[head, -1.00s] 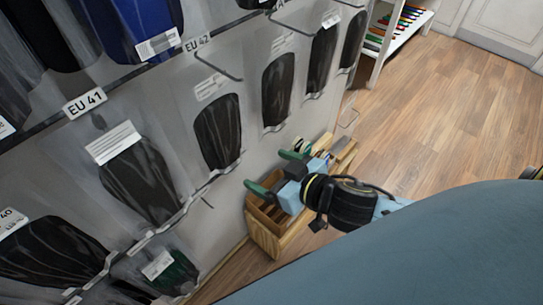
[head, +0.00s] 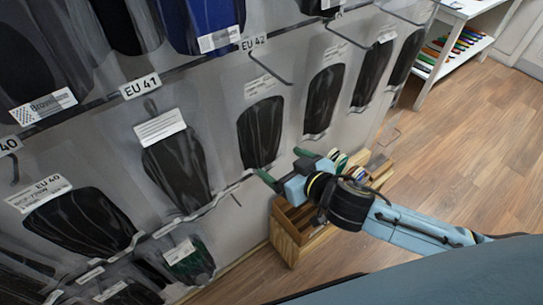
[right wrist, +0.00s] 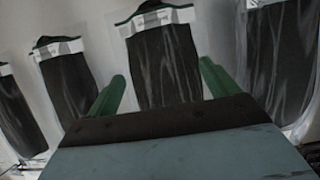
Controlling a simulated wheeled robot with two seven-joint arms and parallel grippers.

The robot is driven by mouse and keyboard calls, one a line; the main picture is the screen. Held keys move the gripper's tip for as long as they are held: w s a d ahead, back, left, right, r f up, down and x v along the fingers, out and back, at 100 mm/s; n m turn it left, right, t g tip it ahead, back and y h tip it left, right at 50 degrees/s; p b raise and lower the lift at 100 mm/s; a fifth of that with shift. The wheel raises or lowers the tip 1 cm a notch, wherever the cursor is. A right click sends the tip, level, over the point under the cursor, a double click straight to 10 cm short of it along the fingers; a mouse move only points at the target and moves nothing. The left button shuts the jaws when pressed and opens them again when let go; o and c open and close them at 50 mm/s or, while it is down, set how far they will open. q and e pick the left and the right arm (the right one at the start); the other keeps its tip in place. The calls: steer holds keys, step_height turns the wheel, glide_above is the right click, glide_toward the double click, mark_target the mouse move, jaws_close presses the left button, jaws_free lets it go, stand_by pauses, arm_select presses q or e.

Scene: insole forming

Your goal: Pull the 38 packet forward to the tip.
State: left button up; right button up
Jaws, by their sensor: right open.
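No label reading 38 is legible in either view, so I cannot tell which packet is the 38 one. Clear packets with dark insoles hang on the wall, among them a black one (head: 260,135) in the head view. My right gripper (head: 283,165) is open and empty in front of the wall, low and just right of that packet. In the right wrist view, the green fingers of my right gripper (right wrist: 160,85) stand apart. A dark packet with a white label (right wrist: 165,60) shows between and beyond them; contact is not visible. My left gripper is not in view.
Rails carry signs EU 41 (head: 140,86) and EU 42 (head: 254,42), with bare hooks sticking out. A wooden box (head: 290,245) stands on the floor below my right gripper. A white shelf (head: 440,70) stands at upper right. The wooden floor (head: 450,160) is clear.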

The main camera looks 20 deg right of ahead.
mark_target(267, 155)
steer(key=x, duration=0.4)
steer(key=shift+w+f, duration=0.1)
steer(key=shift+w, duration=0.1)
steer(key=shift+b+x, duration=0.3)
steer(key=shift+x, duration=0.5)
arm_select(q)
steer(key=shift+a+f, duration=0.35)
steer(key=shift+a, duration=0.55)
arm_select(e)
steer(key=c, duration=1.1)
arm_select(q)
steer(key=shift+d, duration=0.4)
arm_select(e)
steer(key=shift+s, duration=0.15)
